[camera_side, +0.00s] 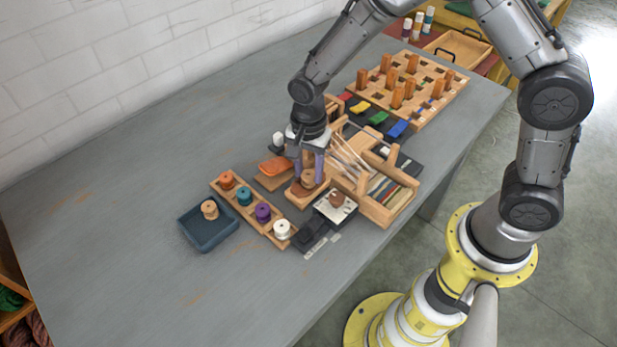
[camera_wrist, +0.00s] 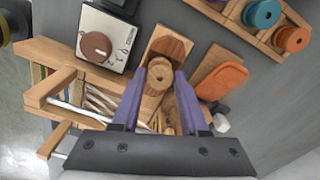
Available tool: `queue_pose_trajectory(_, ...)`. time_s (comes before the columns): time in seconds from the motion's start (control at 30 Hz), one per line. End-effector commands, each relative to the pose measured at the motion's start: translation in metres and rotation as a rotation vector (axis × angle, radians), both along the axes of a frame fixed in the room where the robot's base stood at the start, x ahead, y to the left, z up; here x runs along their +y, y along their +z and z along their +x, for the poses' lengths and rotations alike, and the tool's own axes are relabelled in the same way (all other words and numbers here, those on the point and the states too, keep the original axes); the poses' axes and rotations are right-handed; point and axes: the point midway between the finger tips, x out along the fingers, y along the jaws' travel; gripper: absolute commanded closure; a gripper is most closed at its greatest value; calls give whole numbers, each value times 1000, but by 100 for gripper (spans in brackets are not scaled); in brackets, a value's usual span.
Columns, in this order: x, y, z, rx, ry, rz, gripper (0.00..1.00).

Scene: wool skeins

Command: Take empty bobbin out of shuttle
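My gripper (camera_wrist: 161,75) points down at the wooden stand (camera_wrist: 165,38), its two purple fingers on either side of a pale wooden bobbin (camera_wrist: 160,68). No gap shows between fingers and bobbin in the wrist view, and no thread shows on the bobbin. In the side view the bobbin (camera_side: 308,180) is low between the fingers, over the stand (camera_side: 303,199). A dark brown wooden piece (camera_wrist: 169,46), perhaps the shuttle, lies on the stand, partly covered by the bobbin and fingers. I cannot tell whether the bobbin is seated or lifted.
A blue-grey tray (camera_side: 188,232) with another wooden bobbin (camera_side: 209,209) stands left of a rack of coloured bobbins (camera_side: 244,196). The table's left is clear.

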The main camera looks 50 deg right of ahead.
Motion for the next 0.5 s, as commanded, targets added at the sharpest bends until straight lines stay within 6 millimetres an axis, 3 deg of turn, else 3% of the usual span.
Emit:
queue_pose_trajectory(0.03,0,0,0,0,0,0,67)
queue_pose_trajectory(0.2,0,0,0,0,0,0,98)
queue_pose_trajectory(0.23,0,0,0,0,0,0,100)
queue_pose_trajectory(0.5,0,1,0,0,0,0,100)
